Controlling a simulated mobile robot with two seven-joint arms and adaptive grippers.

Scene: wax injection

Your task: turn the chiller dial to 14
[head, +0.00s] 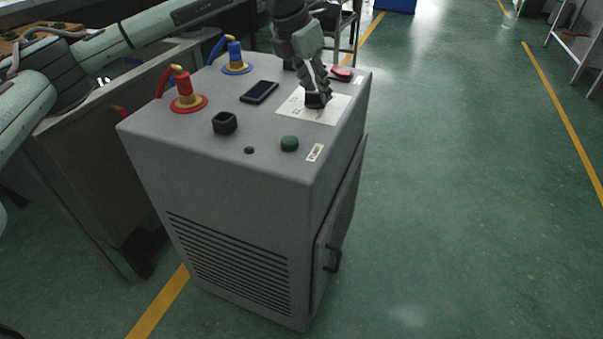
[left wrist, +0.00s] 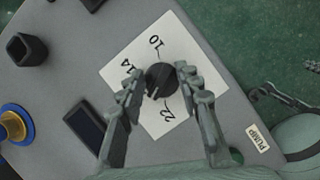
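The chiller dial (left wrist: 161,79) is a round black knob on a white plate (left wrist: 186,38) marked 10, 14 and 22. A pale pointer mark on its edge faces down-left in the left wrist view, between 14 and 22 and nearer 22. In the head view the plate (head: 335,108) lies on top of the grey chiller (head: 215,150), and my gripper mostly hides the dial. My left gripper (head: 317,98) points down over it. In the left wrist view its fingers (left wrist: 160,76) stand apart on either side of the dial; contact is unclear. My right gripper is out of view.
The chiller top also carries a red hose fitting (head: 188,93), a blue one (head: 235,58), a dark display (head: 259,92), a black square socket-like part (head: 225,123), a green button (head: 289,143) and a red switch (head: 342,73).

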